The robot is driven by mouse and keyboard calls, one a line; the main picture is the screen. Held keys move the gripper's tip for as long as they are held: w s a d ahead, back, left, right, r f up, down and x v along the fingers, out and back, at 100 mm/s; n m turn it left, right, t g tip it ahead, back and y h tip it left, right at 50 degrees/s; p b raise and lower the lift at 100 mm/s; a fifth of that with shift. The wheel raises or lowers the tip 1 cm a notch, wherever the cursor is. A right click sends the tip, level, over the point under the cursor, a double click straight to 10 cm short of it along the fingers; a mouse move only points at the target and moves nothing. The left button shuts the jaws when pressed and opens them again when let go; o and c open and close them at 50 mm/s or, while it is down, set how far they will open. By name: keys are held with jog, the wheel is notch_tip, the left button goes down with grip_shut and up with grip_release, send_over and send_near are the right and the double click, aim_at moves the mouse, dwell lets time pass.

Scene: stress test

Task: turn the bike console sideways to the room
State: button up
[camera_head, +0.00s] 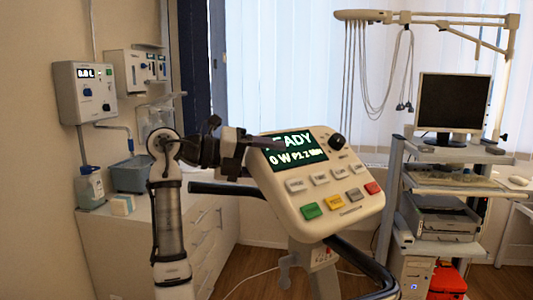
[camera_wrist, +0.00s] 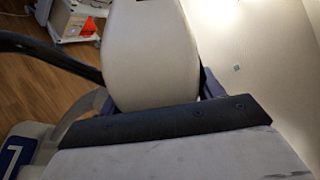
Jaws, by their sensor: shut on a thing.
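My gripper (camera_head: 248,148) reaches in from the left and is shut on the console's upper left edge; the exact finger contact is partly hidden. In the wrist view, a smooth cream body (camera_wrist: 150,50), apparently the console housing, rises beyond the dark gripper part.
Dark handlebars (camera_head: 225,189) stick out left of and below the console. A white cabinet (camera_head: 120,245) and wall units (camera_head: 85,92) are at left. Cables hang from an overhead arm (camera_head: 430,18).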

jog(key=shift+w+m+g, duration=0.4)
jog(key=shift+w+g, duration=0.05)
jog(key=shift+g, duration=0.05)
jog(key=o, duration=1.4)
jog(key=b+v, duration=0.2)
jog(key=v, duration=1.1)
jog(key=shift+a+b, duration=0.3)
jog(key=shift+a, duration=0.15)
